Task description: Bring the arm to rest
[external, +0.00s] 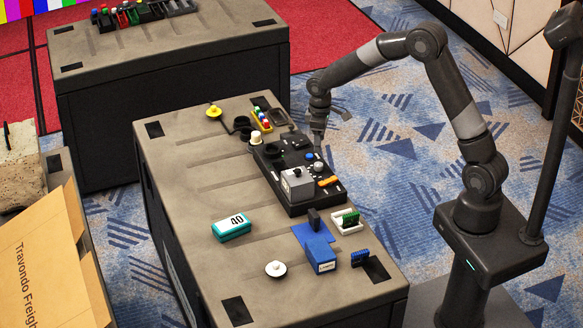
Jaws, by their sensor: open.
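My gripper (318,150) points down over the right side of a black control panel (270,167) on the near case. It is open, with no object visible between its fingers. The fingertips are small here, and I cannot tell whether they touch the panel. Close by on the panel are a blue knob (309,157), a light round knob (318,167) and an orange piece (329,181). A grey box (297,184) stands on the panel's near part. My arm arches up and over from the right.
The near case top (190,180) also holds a teal box marked 40 (231,227), a blue block (318,250), a white disc (275,269), a white tray with green pieces (347,221) and a yellow disc (214,112). A second case (220,40) stands behind. The air around my arm looks clear.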

